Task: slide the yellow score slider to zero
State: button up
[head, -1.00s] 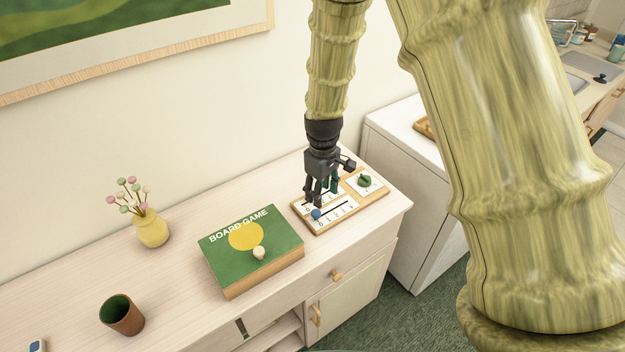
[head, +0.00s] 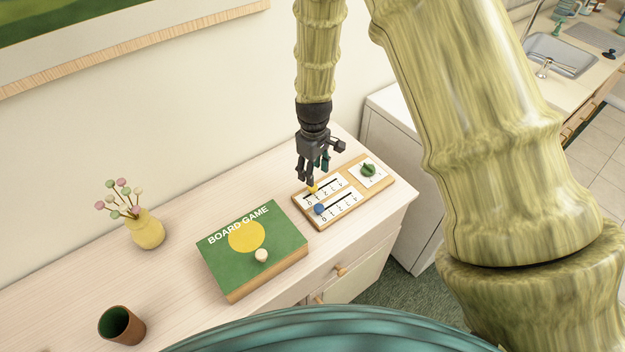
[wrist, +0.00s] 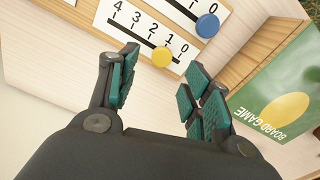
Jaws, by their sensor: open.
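The yellow score slider (head: 312,189) is a round knob on the upper track of the wooden scoreboard (head: 325,226). In the wrist view the yellow slider (wrist: 162,57) sits about level with the 1, near the 0 end; the knob covers its exact mark. My gripper (head: 312,177) is open and empty, just above that end of the board. In the wrist view its fingertips (wrist: 163,67) are spread to either side of the yellow slider, and I cannot tell whether either touches it. The blue slider (wrist: 207,25) is near the 0 end of the other track.
The green board game box (head: 250,275) lies left of the scoreboard on the pale cabinet. A green knob (head: 368,169) is on a white dial at the board's right end. A yellow vase (head: 145,231) and a brown cup (head: 122,326) stand farther left. The wall is close behind.

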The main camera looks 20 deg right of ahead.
aim_at(313, 189)
jog(key=shift+s+a+f+p, duration=0.1)
jog(key=shift+f+p, duration=0.4)
jog(key=shift+f, duration=0.95)
jog(key=shift+s+f+p, duration=0.1)
jog(key=shift+f+p, duration=0.35)
jog(key=shift+f, duration=1)
jog(key=shift+w, duration=0.1)
grip_shut()
